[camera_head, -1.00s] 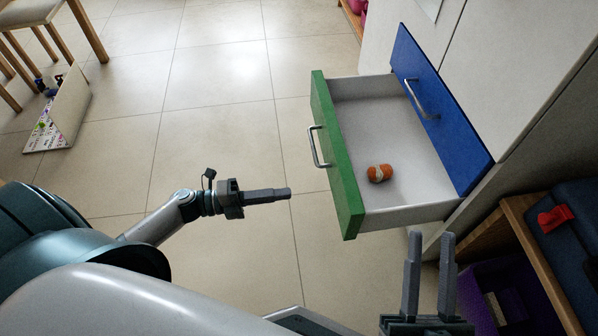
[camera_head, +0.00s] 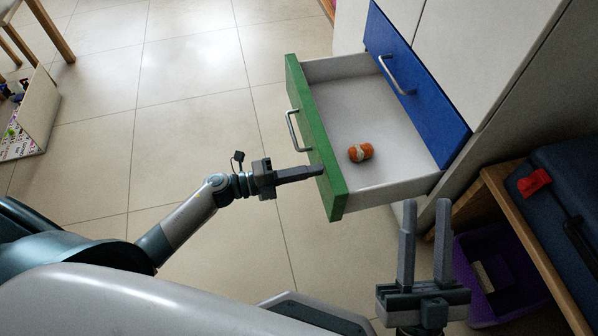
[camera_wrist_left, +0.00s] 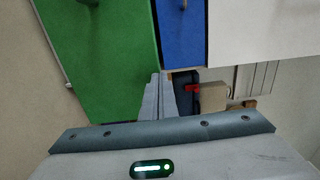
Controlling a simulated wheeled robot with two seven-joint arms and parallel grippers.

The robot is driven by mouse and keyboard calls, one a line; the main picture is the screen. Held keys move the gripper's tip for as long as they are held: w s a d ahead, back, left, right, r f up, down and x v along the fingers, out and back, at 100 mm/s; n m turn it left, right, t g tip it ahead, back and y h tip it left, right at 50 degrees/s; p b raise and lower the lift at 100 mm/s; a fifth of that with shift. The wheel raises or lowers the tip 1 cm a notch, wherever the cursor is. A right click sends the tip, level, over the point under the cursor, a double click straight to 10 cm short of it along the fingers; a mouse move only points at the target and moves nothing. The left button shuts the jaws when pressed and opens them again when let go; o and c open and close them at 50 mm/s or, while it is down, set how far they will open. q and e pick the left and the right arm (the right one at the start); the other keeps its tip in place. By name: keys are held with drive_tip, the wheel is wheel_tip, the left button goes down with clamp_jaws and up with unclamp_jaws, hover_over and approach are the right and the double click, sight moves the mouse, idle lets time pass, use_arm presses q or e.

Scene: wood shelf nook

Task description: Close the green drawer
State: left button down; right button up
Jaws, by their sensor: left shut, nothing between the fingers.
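The green drawer (camera_head: 318,146) stands pulled out from the white cabinet, with a silver handle (camera_head: 292,130) on its front. An orange-and-white item (camera_head: 360,152) lies inside on the white bottom. My left gripper (camera_head: 322,170) is shut and empty, its fingertips at the green front, below and right of the handle; I cannot tell whether they touch. In the left wrist view the green front (camera_wrist_left: 103,60) fills the upper left, and the shut fingers (camera_wrist_left: 155,80) point at its lower right edge. My right gripper (camera_head: 426,204) is open and empty, in front of the drawer's near side.
A blue drawer front (camera_head: 418,85) with a handle is behind the green drawer. A wooden shelf (camera_head: 530,240) with a dark blue case (camera_head: 570,190) and a purple bin (camera_head: 500,275) are at the right.

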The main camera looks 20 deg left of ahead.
use_arm(q)
drive_tip(key=shift+w+d, duration=0.1)
drive_tip(key=shift+d, duration=0.05)
use_arm(e)
drive_tip(key=shift+f, duration=0.1)
